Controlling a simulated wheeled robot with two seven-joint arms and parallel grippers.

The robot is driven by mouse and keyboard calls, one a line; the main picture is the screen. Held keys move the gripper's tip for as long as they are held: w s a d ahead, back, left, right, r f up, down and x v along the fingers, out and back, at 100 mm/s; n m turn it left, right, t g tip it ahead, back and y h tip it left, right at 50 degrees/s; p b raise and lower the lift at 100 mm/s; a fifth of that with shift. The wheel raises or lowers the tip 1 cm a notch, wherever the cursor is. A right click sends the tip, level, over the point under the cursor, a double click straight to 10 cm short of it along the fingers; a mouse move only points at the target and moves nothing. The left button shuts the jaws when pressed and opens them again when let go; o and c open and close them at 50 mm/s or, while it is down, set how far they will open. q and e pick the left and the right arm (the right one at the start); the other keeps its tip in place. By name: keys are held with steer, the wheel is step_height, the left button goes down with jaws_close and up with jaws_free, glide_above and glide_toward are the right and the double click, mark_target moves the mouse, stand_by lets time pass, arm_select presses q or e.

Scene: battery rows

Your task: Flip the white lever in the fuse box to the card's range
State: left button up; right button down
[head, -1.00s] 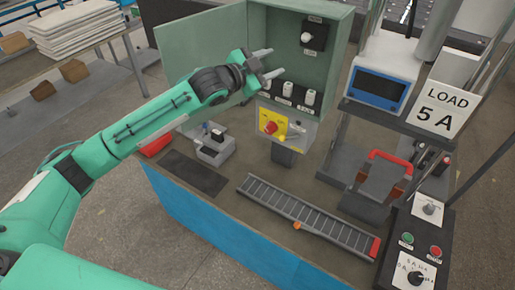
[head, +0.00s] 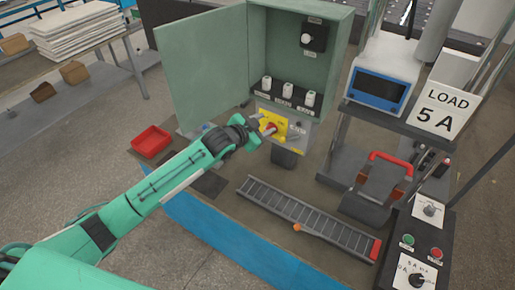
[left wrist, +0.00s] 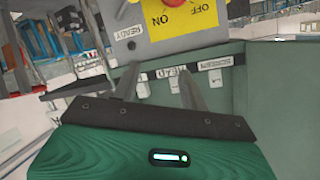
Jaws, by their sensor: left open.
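The green fuse box (head: 275,55) stands open at the back of the bench. Inside, a row of three white pieces (head: 288,90) stands on a dark labelled strip. Above them is a black plate with a white knob (head: 306,38); I cannot tell which piece is the lever. The card (head: 443,108) reads "LOAD 5 A". My left gripper (head: 266,123) is open and empty, below the row, in front of the yellow panel (head: 282,125) and its red knob. In the left wrist view my left gripper (left wrist: 158,82) shows spread fingers below white labels. My right gripper is out of view.
The box's door (head: 200,70) swings out to the left. A red tray (head: 151,142) lies left of my arm. A grey slotted rail (head: 305,215) crosses the bench front. A red-handled block (head: 390,165) and a dial panel (head: 420,250) stand at right.

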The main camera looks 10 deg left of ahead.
arm_select(q)
step_height(320, 180, down, 8)
steer(key=s+n+g+y, duration=0.1)
steer(key=s, duration=0.1)
steer(key=shift+s+a+n, duration=0.3)
steer(key=shift+s+a, duration=0.1)
steer(key=shift+a, duration=0.05)
steer(key=shift+o, duration=0.3)
